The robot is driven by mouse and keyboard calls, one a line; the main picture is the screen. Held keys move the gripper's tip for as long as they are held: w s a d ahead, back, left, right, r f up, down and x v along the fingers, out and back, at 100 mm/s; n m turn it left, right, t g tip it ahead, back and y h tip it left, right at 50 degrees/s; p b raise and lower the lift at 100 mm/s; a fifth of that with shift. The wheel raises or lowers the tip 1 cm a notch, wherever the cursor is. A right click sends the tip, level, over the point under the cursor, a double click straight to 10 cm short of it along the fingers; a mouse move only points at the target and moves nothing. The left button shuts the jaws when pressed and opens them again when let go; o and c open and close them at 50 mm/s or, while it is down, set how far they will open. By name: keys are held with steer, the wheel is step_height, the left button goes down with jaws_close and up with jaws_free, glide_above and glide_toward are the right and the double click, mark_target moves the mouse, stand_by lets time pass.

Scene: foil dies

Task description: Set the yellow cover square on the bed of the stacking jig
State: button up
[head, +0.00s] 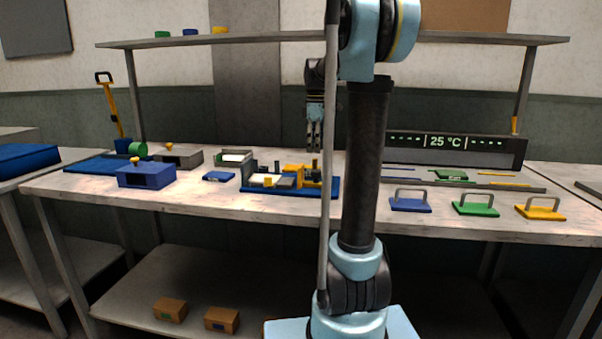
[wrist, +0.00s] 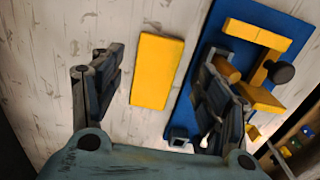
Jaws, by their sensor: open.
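A flat yellow rectangular plate (wrist: 156,70), which I take as the yellow cover, lies in the wrist view between my gripper's fingers, beside the jig's blue base. I cannot pick it out in the head view. The stacking jig, with its blue base (wrist: 265,18) and yellow L-shaped fence (wrist: 257,35), is to the right of the plate in the wrist view. In the head view its base (head: 290,191) sits mid-table, left of my arm. My gripper (head: 314,145) is open and empty, pointing down above the back of the jig; it also shows in the wrist view (wrist: 162,85).
A black knob (wrist: 281,72) stands by the fence. Blue (head: 410,205), green (head: 475,209) and yellow (head: 540,212) handled plates lie at the front right. A blue box (head: 146,177) stands left of the jig. A shelf (head: 280,39) spans above the table's back.

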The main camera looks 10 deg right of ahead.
steer(key=shift+f, duration=4.15)
steer(key=shift+c, duration=0.3)
steer(key=c, duration=0.9)
steer(key=shift+r, duration=0.15)
